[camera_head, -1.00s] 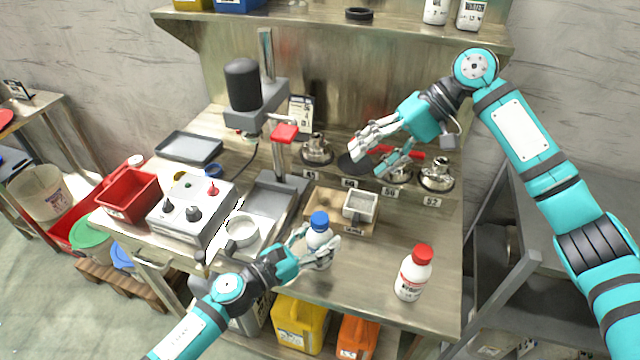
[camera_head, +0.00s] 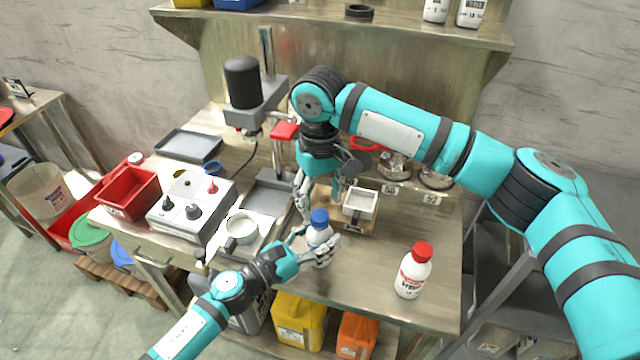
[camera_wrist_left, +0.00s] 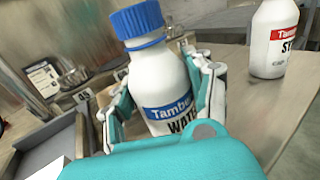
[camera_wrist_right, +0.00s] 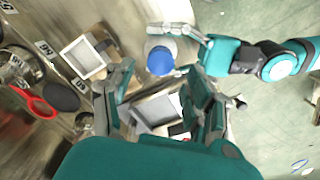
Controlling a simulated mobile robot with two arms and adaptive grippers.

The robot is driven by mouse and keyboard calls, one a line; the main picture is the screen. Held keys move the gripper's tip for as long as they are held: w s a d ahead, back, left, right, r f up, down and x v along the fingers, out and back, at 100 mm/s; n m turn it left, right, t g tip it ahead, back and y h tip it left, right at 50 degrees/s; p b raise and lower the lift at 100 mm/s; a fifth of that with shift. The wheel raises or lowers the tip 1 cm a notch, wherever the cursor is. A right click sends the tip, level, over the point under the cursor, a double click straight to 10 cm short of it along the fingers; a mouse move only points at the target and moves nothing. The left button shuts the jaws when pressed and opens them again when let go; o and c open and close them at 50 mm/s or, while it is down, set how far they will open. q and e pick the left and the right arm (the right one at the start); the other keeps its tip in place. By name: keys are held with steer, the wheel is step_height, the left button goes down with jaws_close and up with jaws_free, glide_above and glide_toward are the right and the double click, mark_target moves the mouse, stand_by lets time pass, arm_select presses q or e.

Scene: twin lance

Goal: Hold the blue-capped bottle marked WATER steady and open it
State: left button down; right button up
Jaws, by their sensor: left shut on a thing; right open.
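The white bottle (camera_wrist_left: 160,80) with a blue cap (camera_head: 319,217) stands upright near the table's front edge; its blue label reads WATER in the left wrist view. My left gripper (camera_head: 318,250) is shut around the bottle's body, one finger on each side. The blue cap is on the bottle and shows from above in the right wrist view (camera_wrist_right: 160,60). My right gripper (camera_head: 318,200) is open and empty, pointing down just behind and above the cap. In the right wrist view the cap lies beyond its fingertips, not between them.
A red-capped white bottle (camera_head: 413,271) stands to the right on the table. A small square tray (camera_head: 360,203) sits behind the blue-capped bottle. A press (camera_head: 245,95), a control box (camera_head: 190,212) and a round pan (camera_head: 241,228) are to the left.

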mark_target(321, 214)
steer(key=shift+f, duration=2.3)
jaws_close()
steer(key=n, duration=1)
steer(key=shift+w, duration=0.1)
steer(key=shift+r, duration=0.15)
steer(key=shift+r, duration=1)
